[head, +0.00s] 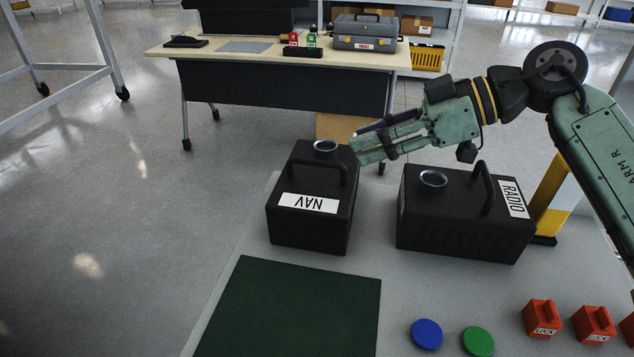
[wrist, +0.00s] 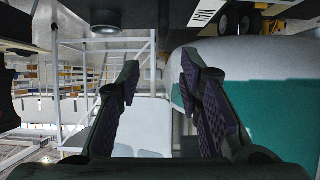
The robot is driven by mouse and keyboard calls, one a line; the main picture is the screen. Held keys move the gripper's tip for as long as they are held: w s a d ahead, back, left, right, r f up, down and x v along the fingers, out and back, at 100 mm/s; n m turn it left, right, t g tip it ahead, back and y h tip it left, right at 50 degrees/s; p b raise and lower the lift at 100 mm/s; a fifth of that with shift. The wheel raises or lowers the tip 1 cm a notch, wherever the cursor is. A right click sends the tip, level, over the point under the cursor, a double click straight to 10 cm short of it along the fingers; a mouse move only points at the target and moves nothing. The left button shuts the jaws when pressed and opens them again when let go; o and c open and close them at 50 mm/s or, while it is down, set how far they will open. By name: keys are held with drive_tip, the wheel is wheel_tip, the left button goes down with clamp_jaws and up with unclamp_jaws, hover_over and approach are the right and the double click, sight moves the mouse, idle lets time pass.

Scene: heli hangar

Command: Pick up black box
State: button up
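Two black boxes stand upright on a grey surface in the head view. The black box labelled NAV (head: 308,228) has a handle and a round metal-rimmed cap on top. The black box labelled RADIO (head: 455,232), to its right, has the same fittings. My gripper (head: 357,145) is above and beside the NAV box's top right edge, its fingers pointing left. It looks empty, and I cannot tell whether it touches the box. In the wrist view my gripper (wrist: 160,70) has its two fingers wide apart, and a NAV label (wrist: 207,12) shows at the top.
A dark green mat (head: 290,310) lies in front of the NAV box. A blue disc (head: 427,334), a green disc (head: 478,341) and red LOCK blocks (head: 541,318) lie to its right. A workbench (head: 215,58) with a grey toolbox (head: 364,32) stands behind.

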sight(323, 161)
drive_tip(key=x, duration=0.3)
drive_tip(key=shift+a+f, duration=0.2)
drive_tip(key=shift+a, duration=0.15)
drive_tip(key=x, duration=0.2)
drive_tip(key=p+x, duration=0.1)
drive_tip(key=x, duration=0.2)
drive_tip(key=shift+s+d+f, duration=0.2)
drive_tip(key=shift+f, duration=0.05)
drive_tip(key=shift+c, duration=0.4)
clamp_jaws()
drive_tip(key=shift+r, duration=0.15)
